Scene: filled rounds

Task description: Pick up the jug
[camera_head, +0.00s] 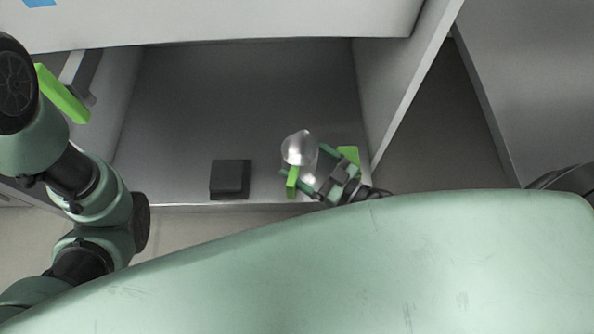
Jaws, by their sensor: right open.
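A clear, shiny, rounded vessel, which looks like the jug (299,147), stands on the grey floor of an open compartment, near its front edge. My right gripper (320,168) is open at the jug's lower right. One green fingertip is just below the jug and the other is to its right. Part of the jug seems to reach in between the fingers, but I cannot tell whether they touch it. My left gripper (68,90) is at the upper left, away from the jug. One green finger pad shows, and its opening is unclear.
A small black block (230,178) lies left of the jug near the compartment's front edge (170,206). A side wall (395,85) bounds the compartment on the right, and a white panel (220,22) overhangs the back. The compartment's middle is clear.

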